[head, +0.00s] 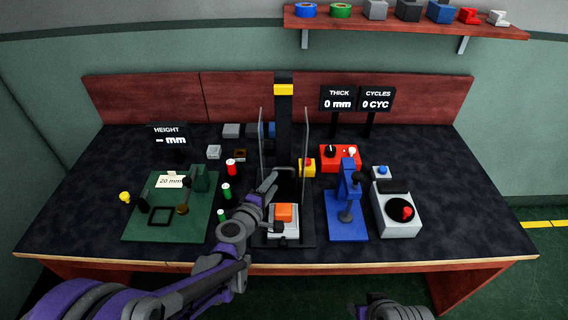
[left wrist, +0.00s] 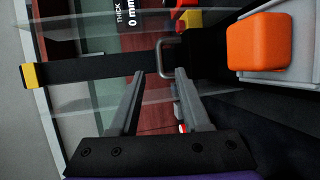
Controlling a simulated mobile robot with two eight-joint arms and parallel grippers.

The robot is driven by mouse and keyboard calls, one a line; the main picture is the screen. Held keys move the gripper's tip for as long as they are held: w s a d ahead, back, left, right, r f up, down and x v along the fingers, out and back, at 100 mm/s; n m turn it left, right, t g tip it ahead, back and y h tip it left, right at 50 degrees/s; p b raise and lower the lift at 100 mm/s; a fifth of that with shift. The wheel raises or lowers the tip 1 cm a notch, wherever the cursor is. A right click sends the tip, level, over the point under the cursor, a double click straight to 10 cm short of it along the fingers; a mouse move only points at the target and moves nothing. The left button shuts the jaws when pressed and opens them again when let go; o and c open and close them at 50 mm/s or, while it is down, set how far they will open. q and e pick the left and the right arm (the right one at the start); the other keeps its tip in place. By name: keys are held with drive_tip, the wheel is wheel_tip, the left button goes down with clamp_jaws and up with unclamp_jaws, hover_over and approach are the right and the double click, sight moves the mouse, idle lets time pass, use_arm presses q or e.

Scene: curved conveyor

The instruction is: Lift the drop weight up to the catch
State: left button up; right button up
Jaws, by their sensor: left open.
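The drop tester has a black column with a yellow catch block (head: 284,90) near its top, between two clear side panels. The yellow part also shows in the left wrist view (left wrist: 30,75). A dark block with a grey U-shaped handle (left wrist: 166,58), apparently the drop weight, sits low on the column. Below it an orange block (head: 284,212) rests on a light base; it also shows in the left wrist view (left wrist: 262,46). My left gripper (head: 273,180) is open and empty, its fingertips (left wrist: 160,72) close to the handle, one on each side in the picture. Contact cannot be told.
A green fixture (head: 140,226) and small red and green cans stand left of the tester. A blue press (head: 346,225) and a grey button box (head: 398,222) stand to its right. Part of my right arm shows at the bottom edge. The clear panels flank the column closely.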

sight(283, 169)
use_arm(q)
drive_tip(key=x, duration=0.9)
drive_tip(key=shift+w, duration=0.2)
clamp_jaws()
idle(1.1)
